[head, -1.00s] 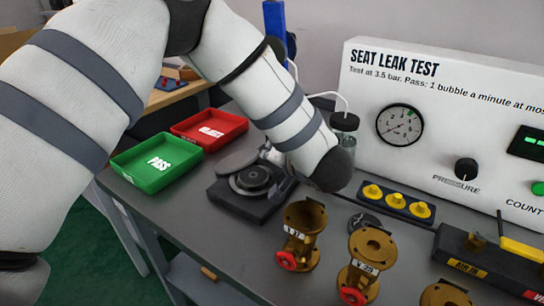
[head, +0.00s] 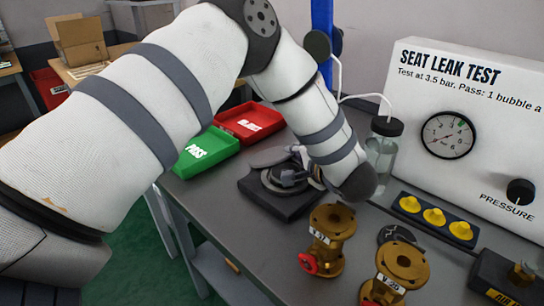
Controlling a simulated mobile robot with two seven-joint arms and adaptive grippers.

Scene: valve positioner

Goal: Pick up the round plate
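A light grey round plate (head: 270,157) shows at the back of a black fixture (head: 258,197) on the bench, partly hidden by dark parts in front of it. A dark disc with pale marks (head: 396,235) lies flat behind the brass valves; I cannot tell which of the two the task names. My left arm comes in from the left and bends down over the bench. My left gripper (head: 300,170) is at the fixture, mostly hidden by its own wrist. Its fingers are too small and covered to tell open from shut. My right gripper is not in view.
A glass jar (head: 381,150) and the leak test panel (head: 465,130) stand behind. A green PASS tray (head: 205,153) and a red tray (head: 249,123) are at left. The front bench strip is clear.

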